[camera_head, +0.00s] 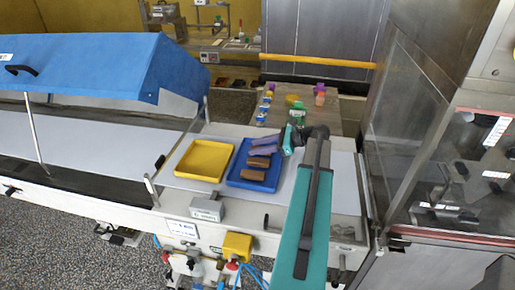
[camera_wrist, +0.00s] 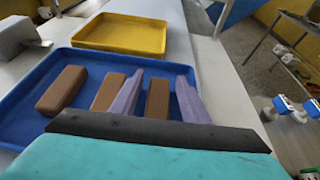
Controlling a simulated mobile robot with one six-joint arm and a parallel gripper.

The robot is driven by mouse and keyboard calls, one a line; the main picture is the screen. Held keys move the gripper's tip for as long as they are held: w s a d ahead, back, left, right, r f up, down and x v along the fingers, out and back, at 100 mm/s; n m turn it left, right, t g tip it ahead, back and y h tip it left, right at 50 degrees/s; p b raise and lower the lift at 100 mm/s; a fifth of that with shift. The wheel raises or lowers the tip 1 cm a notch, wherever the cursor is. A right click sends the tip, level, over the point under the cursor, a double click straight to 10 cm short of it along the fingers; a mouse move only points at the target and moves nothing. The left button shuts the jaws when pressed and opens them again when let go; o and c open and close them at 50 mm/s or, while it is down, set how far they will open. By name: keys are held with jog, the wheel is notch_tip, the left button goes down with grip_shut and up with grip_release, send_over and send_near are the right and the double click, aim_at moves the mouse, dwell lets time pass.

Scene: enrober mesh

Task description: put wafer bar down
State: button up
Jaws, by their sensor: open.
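Several brown wafer bars lie in the blue tray (camera_wrist: 20,112). In the wrist view, one bar (camera_wrist: 157,100) lies between the two lilac fingers of my gripper (camera_wrist: 159,80). The fingers are open, with a gap visible on each side of this bar. A second bar (camera_wrist: 108,92) lies just left of the left finger, and a third (camera_wrist: 62,90) is farther left. The head view shows my gripper (camera_head: 263,146) over the far part of the blue tray (camera_head: 236,181). Two bars, one (camera_head: 258,162) and another (camera_head: 252,174), show clearly there; the fingers largely hide the bar between them.
A yellow tray (camera_head: 203,161), empty, stands left of the blue one on the white belt. A blue hood (camera_head: 85,62) covers the belt farther left. A clear-walled cabinet (camera_head: 410,140) stands at right. A table (camera_head: 335,108) with small coloured items is behind.

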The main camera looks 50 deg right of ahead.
jog(key=b+v, duration=0.3)
jog(key=v, duration=0.8)
jog(key=shift+s+d+r, duration=0.15)
jog(key=shift+s, duration=0.1)
dwell(0.4)
